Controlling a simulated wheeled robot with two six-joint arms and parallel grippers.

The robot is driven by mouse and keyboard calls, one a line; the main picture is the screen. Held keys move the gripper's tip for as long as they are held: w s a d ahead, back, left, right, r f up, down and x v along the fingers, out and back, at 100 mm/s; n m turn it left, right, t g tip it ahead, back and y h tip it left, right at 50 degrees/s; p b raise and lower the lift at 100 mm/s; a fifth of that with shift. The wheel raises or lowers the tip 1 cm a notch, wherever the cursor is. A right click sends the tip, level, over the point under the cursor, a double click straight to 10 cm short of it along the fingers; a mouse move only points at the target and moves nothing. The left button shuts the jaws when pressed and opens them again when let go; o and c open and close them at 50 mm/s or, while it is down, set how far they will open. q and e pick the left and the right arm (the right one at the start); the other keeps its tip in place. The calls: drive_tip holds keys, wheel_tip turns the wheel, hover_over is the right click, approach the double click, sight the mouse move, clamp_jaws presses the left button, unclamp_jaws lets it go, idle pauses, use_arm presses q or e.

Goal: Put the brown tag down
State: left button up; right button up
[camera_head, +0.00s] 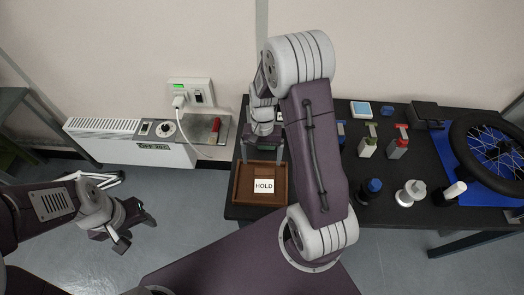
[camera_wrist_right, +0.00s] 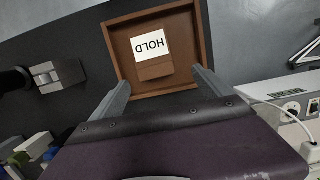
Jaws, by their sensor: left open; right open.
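The brown tag (camera_wrist_right: 155,71) lies in a shallow brown tray (camera_wrist_right: 204,40), against the edge of a white HOLD card (camera_wrist_right: 149,45). I cannot tell whether tag and card are one piece. In the head view the tray (camera_head: 237,186) is at the table's front left corner, with the card (camera_head: 264,186) inside. My right gripper (camera_wrist_right: 160,84) is open over the tray, its fingers apart on either side of the tag and nothing held. It also shows in the head view (camera_head: 263,160). My left gripper (camera_head: 136,232) is open and empty over the floor at left.
The dark table (camera_head: 300,210) holds several small stamps and bottles to the right of my right arm. A black wheel (camera_head: 462,150) lies on a blue mat (camera_head: 470,193) at far right. A wall heater (camera_head: 130,150) and a plugged cord stand left of the table.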

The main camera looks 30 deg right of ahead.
drive_tip(key=s+a+r+n+t, duration=0.3)
drive_tip(key=s+a+r+n, duration=0.1)
drive_tip(key=s+r+n, duration=0.2)
drive_tip(key=shift+s+a+r+h, duration=0.15)
drive_tip(key=shift+s+r+h, duration=0.25)
drive_tip(key=shift+s, duration=0.3)
drive_tip(key=shift+f, duration=0.1)
idle(0.8)
